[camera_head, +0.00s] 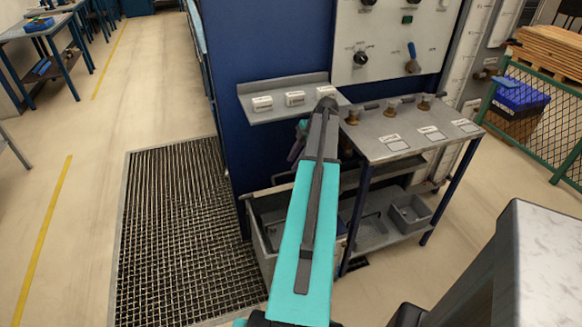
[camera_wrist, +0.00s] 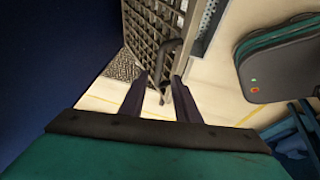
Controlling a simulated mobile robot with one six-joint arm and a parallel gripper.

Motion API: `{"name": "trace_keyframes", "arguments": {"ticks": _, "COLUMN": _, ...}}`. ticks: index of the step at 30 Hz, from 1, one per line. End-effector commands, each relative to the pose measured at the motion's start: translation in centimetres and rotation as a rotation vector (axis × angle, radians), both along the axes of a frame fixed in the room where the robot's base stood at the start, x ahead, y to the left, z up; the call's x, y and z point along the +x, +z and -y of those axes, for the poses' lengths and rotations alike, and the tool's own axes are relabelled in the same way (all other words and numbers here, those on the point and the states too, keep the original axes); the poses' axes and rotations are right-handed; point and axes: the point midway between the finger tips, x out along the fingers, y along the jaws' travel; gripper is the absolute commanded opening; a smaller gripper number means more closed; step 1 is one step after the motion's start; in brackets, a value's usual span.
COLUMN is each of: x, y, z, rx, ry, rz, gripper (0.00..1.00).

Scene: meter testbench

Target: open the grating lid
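The grating (camera_head: 180,230) is a dark metal mesh in a pale frame, set in the floor to the left of the blue cabinet in the head view. In the wrist view, a grating panel (camera_wrist: 190,22) with a dark curved handle (camera_wrist: 172,58) shows ahead of my fingers. My gripper (camera_wrist: 160,80) has its two dark fingers apart, with the lower end of the handle showing between the tips. I cannot tell whether they touch it. In the head view my gripper (camera_head: 296,148) is small and partly hidden by my teal arm.
The blue cabinet (camera_head: 270,45) with a narrow shelf (camera_head: 277,114) stands close to my arm. A grey bench (camera_head: 395,145) with metal trays below is on the right. Floor left of the grating is clear.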

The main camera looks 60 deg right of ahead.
Motion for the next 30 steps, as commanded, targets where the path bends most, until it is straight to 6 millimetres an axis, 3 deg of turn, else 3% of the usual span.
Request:
{"name": "trace_keyframes", "arguments": {"ticks": 18, "x": -9.0, "y": -0.3, "z": 4.4, "rx": 0.000, "ry": -0.003, "rz": -0.001, "gripper": 0.29}}
{"name": "trace_keyframes", "arguments": {"ticks": 30, "x": -10.5, "y": -0.2, "z": 5.0, "rx": 0.001, "ry": -0.001, "rz": -0.001, "gripper": 0.29}}
